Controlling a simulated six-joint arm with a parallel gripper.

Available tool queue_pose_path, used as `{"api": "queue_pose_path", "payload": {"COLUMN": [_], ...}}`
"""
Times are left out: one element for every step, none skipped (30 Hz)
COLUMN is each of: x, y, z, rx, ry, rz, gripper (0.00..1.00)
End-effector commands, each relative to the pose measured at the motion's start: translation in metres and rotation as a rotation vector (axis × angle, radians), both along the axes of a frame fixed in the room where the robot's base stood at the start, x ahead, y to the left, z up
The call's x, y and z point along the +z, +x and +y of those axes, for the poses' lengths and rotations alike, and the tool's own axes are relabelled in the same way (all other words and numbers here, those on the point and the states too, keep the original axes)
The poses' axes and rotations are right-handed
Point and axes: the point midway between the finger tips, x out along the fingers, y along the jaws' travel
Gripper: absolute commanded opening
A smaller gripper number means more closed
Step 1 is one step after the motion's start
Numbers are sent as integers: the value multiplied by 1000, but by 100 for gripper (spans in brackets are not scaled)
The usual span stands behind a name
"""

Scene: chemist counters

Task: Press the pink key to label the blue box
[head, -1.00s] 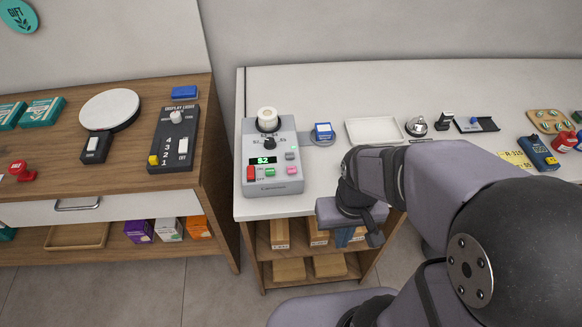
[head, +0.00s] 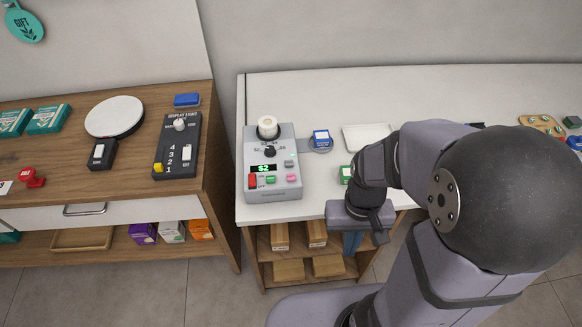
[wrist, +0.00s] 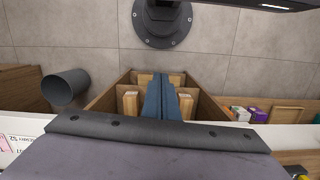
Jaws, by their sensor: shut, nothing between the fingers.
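The grey label machine (head: 283,193) stands at the left end of the white counter, with a white roll on top and a lit green display. Its pink key (head: 291,178) is at the lower right of its face, right of a green key (head: 271,180). A small blue box (head: 321,138) with a white label-like top sits on a round grey pad beside the machine. My gripper (head: 352,243) points down at the counter's front edge, right of and nearer than the machine, apart from the keys. In the wrist view its blue fingers (wrist: 168,98) are together and empty, above the lower shelves.
A white tray (head: 362,136) and a green item (head: 345,174) lie near my arm, which hides much of the right counter. A wooden counter (head: 60,155) with a switch box (head: 170,160) stands to the left.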

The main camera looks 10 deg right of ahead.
Motion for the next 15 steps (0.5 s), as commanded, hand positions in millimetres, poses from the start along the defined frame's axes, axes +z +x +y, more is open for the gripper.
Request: {"api": "queue_pose_path", "payload": {"x": [16, 19, 23, 26, 29, 32, 35, 37, 40, 41, 43, 44, 45, 47, 48], "y": [-2, -2, 0, 3, 7, 13, 19, 26, 37, 45, 54, 66, 75, 85, 99], "z": [-5, -7, -9, -8, -8, -6, -3, 1, 6, 11, 15, 21, 26, 31, 38], "rx": [-24, -41, -67, -99, -132, -183, -229, -275, -345, -391, -438, -495, -538, -578, -628], "ry": [3, 8, 16, 30, 44, 68, 91, 114, 151, 178, 205, 241, 268, 297, 336], "rz": [32, 47, 66, 76, 84, 94, 102, 108, 114, 115, 115, 116, 113, 110, 104], "gripper": [0, 0, 0, 0, 0, 0, 0, 0, 0, 0, 0, 0, 0, 0, 0]}}
